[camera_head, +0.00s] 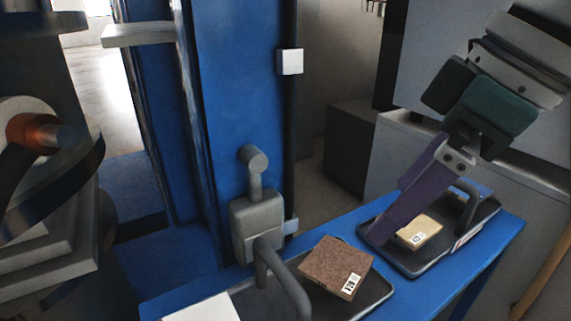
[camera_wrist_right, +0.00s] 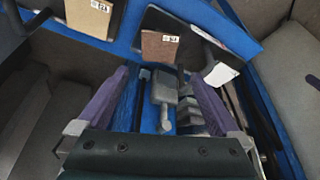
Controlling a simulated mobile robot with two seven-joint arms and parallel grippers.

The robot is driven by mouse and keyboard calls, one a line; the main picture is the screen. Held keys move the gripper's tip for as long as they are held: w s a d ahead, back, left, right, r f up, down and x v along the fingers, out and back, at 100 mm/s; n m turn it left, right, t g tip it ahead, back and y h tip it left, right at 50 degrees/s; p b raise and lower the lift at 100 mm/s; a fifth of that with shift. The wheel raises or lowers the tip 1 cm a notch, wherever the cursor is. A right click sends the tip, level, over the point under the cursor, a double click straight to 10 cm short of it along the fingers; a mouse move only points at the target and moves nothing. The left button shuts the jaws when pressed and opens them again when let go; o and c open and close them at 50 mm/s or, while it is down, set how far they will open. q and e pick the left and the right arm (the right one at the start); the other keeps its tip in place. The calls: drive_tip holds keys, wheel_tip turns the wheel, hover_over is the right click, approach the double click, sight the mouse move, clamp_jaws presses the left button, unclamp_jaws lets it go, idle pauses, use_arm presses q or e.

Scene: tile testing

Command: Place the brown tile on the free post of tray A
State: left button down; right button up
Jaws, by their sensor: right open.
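The brown tile (camera_head: 337,265) is square and speckled, with a white label. It lies on the near tray (camera_head: 376,291); it also shows in the right wrist view (camera_wrist_right: 159,46). A beige tile (camera_head: 419,231) with a label lies on the far tray (camera_head: 407,268) and shows in the wrist view (camera_wrist_right: 90,16). I cannot read which tray is A, and no free post is clearly visible. My right gripper (camera_head: 382,232) has purple fingers and overlaps the far tray in the head view. In the wrist view its fingers (camera_wrist_right: 160,82) are apart with nothing held. My left gripper is not in view.
Both trays stand on a narrow blue bench (camera_head: 180,294). A blue column (camera_head: 238,100) with a grey fixture (camera_head: 257,226) rises behind the near tray. A white sheet (camera_head: 206,309) lies left of that tray. Grey cabinets stand beyond the bench.

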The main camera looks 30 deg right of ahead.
drive_tip(key=s+a+f+t+y, duration=0.1)
drive_tip(key=s+a+f, duration=0.2)
drive_tip(key=a+f, duration=0.4)
drive_tip(key=s+d+f+m+g+h, duration=0.1)
drive_tip(key=s+d+f+m+h, duration=0.1)
drive_tip(key=s, duration=0.6)
wheel_tip(320, 180, down, 2)
drive_tip(key=shift+s+d+f+m+h, duration=0.15)
drive_tip(key=shift+s+m+h, duration=0.25)
drive_tip(key=shift+m, duration=0.3)
wheel_tip(320, 180, up, 63)
drive_tip(key=p, duration=6.3)
